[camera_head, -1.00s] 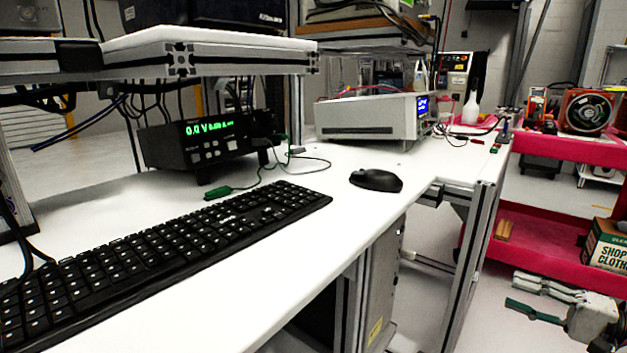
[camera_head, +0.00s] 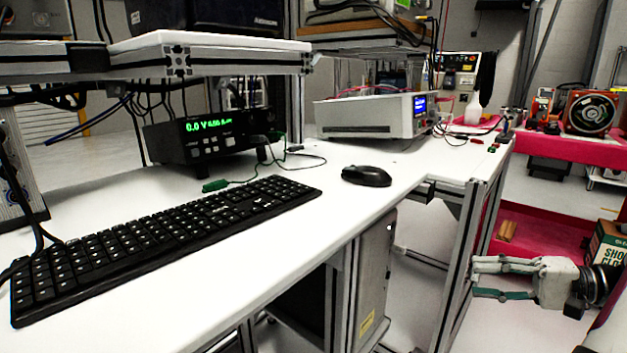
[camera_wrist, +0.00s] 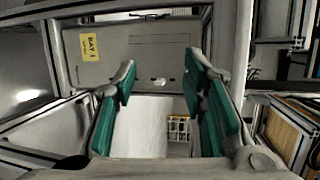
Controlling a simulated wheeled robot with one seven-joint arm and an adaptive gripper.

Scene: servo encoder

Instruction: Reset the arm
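My gripper (camera_head: 474,280) is at the lower right of the head view, pointing left, below desk height and in front of the desk's metal leg frame. Its fingers have green pads. In the wrist view my gripper (camera_wrist: 160,72) is open, with the two green-padded fingers wide apart and nothing between them. Beyond the fingers is a grey panel (camera_wrist: 140,62) with a yellow label (camera_wrist: 90,46).
The white desk (camera_head: 290,240) holds a black keyboard (camera_head: 170,240), a mouse (camera_head: 366,176), a power supply (camera_head: 205,138) and a green clip (camera_head: 215,186). A red cart (camera_head: 575,150) and a cloth box (camera_head: 607,243) stand at the right, close to my arm.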

